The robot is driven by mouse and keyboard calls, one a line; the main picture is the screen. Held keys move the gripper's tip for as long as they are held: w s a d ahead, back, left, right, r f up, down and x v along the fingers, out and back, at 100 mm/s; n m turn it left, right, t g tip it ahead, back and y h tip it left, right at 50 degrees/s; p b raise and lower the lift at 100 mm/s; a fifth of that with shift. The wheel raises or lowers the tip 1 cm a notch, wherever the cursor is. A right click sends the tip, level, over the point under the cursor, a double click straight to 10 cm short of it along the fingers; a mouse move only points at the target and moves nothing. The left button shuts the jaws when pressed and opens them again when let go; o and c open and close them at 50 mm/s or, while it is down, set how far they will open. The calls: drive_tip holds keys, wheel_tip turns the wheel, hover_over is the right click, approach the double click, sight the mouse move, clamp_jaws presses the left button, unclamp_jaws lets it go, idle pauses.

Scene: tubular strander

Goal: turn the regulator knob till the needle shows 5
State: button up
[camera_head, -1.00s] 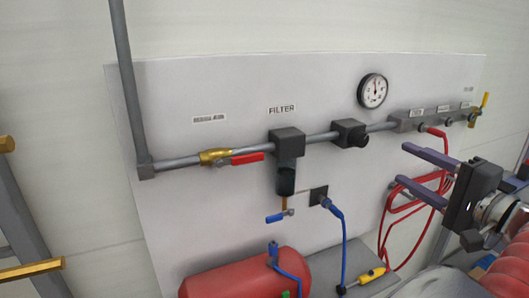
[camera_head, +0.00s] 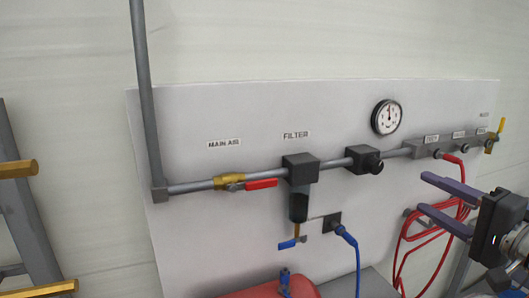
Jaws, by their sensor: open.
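The regulator (camera_head: 357,155) is a dark block on the grey pipe, with a round black knob (camera_head: 373,163) on its front. A round white gauge (camera_head: 386,117) with a black rim is on the panel above and right of it. Its needle points about straight up; the numbers are too small to read. My gripper (camera_head: 422,192) is at the right, its two purple fingers open and empty, pointing left. In the picture it is below and right of the knob, apart from it.
A filter (camera_head: 300,168) and a red-handled valve (camera_head: 260,184) are on the pipe to the left. A red hose (camera_head: 415,245) hangs behind my gripper. A blue hose (camera_head: 352,243), a red tank (camera_head: 262,291) and a yellow-handled valve (camera_head: 498,130) are nearby.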

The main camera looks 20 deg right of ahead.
sight(379, 167)
drive_tip(key=n, duration=0.6)
drive_tip(key=n+y, duration=0.1)
drive_tip(key=n, duration=0.2)
drive_tip(key=shift+s+r, duration=0.1)
drive_tip(key=shift+r, duration=0.15)
drive_tip(key=shift+w+a, duration=0.2)
drive_tip(key=shift+w, duration=2.1)
drive_tip(key=shift+w+a, duration=0.15)
drive_tip(key=shift+w, duration=2.1)
drive_tip(key=shift+w+a, duration=0.2)
drive_tip(key=shift+w, duration=2.1)
drive_tip(key=c, duration=1)
drive_tip(key=shift+c, duration=0.2)
